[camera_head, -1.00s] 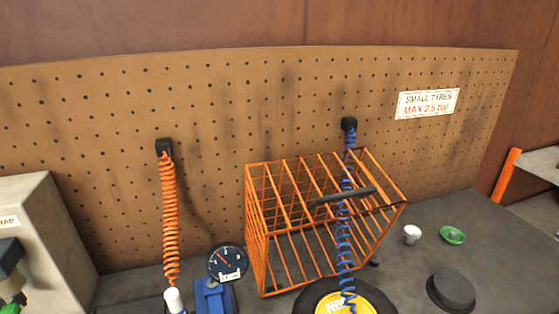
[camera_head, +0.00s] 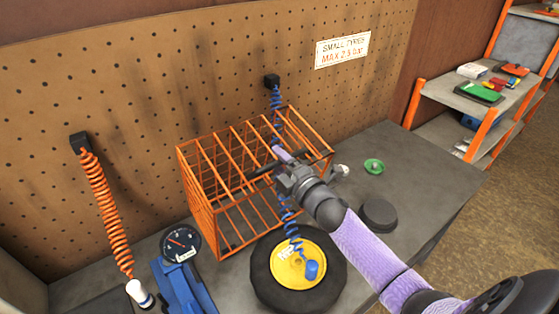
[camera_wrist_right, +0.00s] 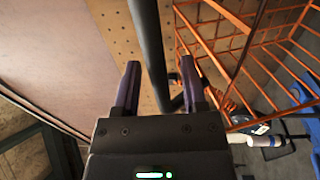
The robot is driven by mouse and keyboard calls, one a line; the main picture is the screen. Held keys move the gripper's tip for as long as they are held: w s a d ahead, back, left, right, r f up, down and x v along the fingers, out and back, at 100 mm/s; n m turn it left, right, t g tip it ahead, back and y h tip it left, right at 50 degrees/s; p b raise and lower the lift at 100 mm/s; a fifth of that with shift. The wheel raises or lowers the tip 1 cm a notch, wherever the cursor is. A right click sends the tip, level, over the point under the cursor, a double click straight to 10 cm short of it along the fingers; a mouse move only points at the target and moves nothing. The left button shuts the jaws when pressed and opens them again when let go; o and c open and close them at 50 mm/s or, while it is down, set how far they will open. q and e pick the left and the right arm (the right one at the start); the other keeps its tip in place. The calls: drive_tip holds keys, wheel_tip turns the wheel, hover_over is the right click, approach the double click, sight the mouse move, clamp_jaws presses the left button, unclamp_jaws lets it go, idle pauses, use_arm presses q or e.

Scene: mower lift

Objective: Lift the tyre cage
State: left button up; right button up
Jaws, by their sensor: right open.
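The orange wire tyre cage (camera_head: 222,178) stands on the grey bench against the pegboard. It also shows at the right of the right wrist view (camera_wrist_right: 235,45). Its dark handle bar (camera_head: 262,170) runs along the upper right of the cage and shows in the right wrist view (camera_wrist_right: 150,50). My right gripper (camera_head: 280,158) is at the handle in the head view. In the right wrist view its two purple-sided fingers (camera_wrist_right: 160,85) are apart, with the bar appearing between them. I cannot tell whether they touch it. My left gripper is not in view.
A tyre with a yellow hub (camera_head: 262,275) lies in front of the cage, with a coiled blue hose (camera_head: 287,212) hanging over it. A gauge (camera_head: 181,243), an orange coiled hose (camera_head: 103,205), a black round lid (camera_head: 379,214) and a green dish (camera_head: 374,166) are nearby.

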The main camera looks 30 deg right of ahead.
clamp_jaws()
drive_tip(key=shift+f, duration=0.1)
idle(1.3)
